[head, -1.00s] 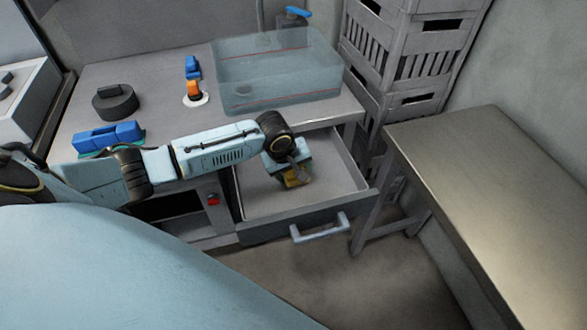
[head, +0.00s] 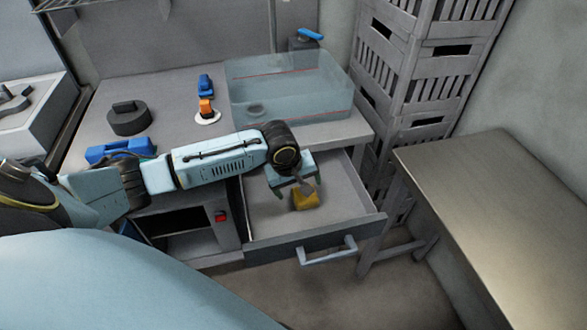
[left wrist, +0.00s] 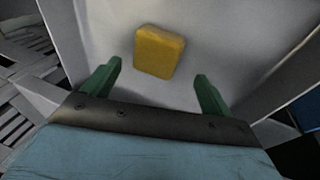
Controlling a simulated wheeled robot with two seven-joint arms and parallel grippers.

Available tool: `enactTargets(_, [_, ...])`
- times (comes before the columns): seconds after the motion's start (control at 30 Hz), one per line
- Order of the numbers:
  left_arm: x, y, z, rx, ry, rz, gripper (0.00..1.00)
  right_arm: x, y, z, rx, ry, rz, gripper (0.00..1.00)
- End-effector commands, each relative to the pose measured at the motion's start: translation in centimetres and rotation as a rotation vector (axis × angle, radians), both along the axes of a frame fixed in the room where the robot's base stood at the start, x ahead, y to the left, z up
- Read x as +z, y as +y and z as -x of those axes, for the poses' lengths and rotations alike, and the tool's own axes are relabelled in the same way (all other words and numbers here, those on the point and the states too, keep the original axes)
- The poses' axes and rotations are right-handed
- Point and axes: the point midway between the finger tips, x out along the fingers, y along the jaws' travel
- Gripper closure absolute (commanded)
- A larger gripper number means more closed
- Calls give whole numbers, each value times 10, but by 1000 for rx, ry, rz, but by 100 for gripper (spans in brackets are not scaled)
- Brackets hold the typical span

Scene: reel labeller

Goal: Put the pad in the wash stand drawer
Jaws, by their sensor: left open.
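The yellow pad (head: 306,200) lies on the floor of the open wash stand drawer (head: 270,226). It also shows in the left wrist view (left wrist: 159,52), flat on the drawer's pale bottom (left wrist: 225,45) and clear of the walls. My left gripper (head: 294,194) is over the drawer, just above and behind the pad. In the left wrist view its two green fingers (left wrist: 155,82) are spread wide with nothing between them, and the pad lies beyond the fingertips. My right gripper is not in either view.
The drawer front has a grey handle (head: 328,251). On the counter stand a clear water tank (head: 290,95), an orange-and-blue item (head: 206,98), a dark round weight (head: 128,118) and a blue tool (head: 120,149). Grey crates (head: 425,70) and a bare side table (head: 490,190) are at right.

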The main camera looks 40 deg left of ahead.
Motion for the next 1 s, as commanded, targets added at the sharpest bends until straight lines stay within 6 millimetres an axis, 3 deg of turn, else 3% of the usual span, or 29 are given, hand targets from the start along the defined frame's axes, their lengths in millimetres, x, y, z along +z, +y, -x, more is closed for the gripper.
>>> enactTargets(0.03, [16,0,3,-2,-3,2,14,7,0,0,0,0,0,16])
enactTargets(0.2, [53,2,14,-1,-7,3,14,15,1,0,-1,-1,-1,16])
enactTargets(0.4, [79,3,22,0,-8,6,14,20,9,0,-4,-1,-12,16])
enactTargets(0.6, [87,3,25,-1,-8,5,14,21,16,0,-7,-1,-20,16])
enactTargets(1.0, [87,3,24,0,-9,6,14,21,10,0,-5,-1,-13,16])
